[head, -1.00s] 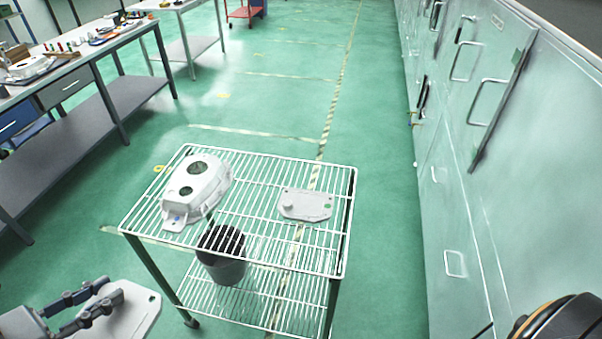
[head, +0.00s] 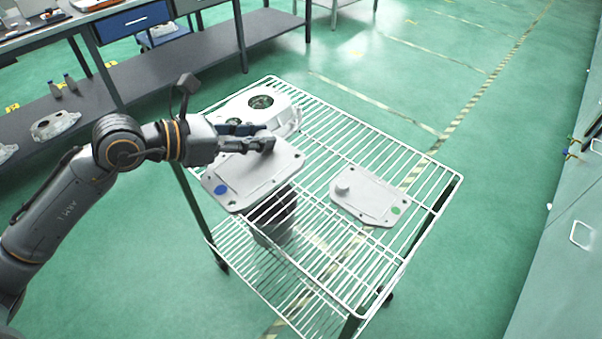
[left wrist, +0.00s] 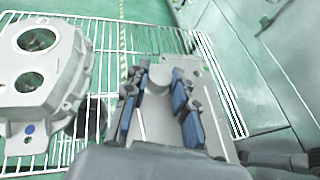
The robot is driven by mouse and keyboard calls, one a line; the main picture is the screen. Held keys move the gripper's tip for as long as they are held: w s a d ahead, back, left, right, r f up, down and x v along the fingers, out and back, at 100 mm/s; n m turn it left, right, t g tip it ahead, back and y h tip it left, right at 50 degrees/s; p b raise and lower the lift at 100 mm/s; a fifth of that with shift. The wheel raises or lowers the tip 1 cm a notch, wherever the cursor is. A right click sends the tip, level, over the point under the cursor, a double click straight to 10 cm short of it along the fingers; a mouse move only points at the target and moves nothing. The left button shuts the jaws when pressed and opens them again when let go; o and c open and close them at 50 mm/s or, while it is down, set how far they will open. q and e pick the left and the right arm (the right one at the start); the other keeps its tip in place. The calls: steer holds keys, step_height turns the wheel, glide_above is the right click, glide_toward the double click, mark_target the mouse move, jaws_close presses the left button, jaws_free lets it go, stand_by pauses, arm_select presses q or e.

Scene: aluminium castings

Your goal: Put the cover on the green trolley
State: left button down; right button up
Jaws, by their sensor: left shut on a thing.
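My left gripper (head: 262,143) is shut on a flat light-grey cover (head: 250,180) with a blue dot at one corner. The cover is over the near-left part of the white wire trolley (head: 410,247), which has dark green legs. I cannot tell how far it is above the top shelf. In the left wrist view, the blue-padded fingers (left wrist: 160,95) close about the cover's knob. A grey cast housing (head: 285,105) with round openings lies behind the cover, partly hidden; in the left wrist view (left wrist: 70,75) it shows a blue dot.
A second grey cover (head: 370,200) with a green dot lies on the trolley's right part. A grey bin (head: 270,236) stands on the lower shelf. A workbench with a dark lower shelf (head: 190,75) is at the back left; pale green cabinets (head: 560,270) are at right.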

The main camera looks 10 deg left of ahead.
arm_select(q)
steer(key=shift+w+a+f+b, duration=0.2)
steer(key=shift+w+f+b, duration=0.1)
steer(key=shift+f, duration=0.35)
steer(key=shift+w+f, duration=0.1)
steer(key=shift+w, duration=0.05)
steer(key=w+f, duration=0.3)
steer(key=w, duration=0.1)
steer(key=w+d+f+p, duration=0.1)
steer(key=w+f, duration=0.1)
steer(key=w, duration=0.2)
steer(key=w+d+f, duration=0.1)
steer(key=w+f, duration=0.2)
steer(key=w, duration=0.2)
steer(key=shift+d+f+p, duration=0.25)
steer(key=shift+f+p, duration=0.05)
steer(key=shift+f, duration=0.05)
steer(key=shift+w+d+f, duration=0.1)
steer(key=shift+w+f, duration=0.25)
steer(key=shift+f, duration=0.2)
step_height(320, 180, down, 2)
steer(key=shift+f, duration=0.55)
arm_select(e)
steer(key=shift+w+d, duration=0.3)
steer(key=shift+w, duration=0.05)
arm_select(q)
steer(key=shift+f, duration=0.1)
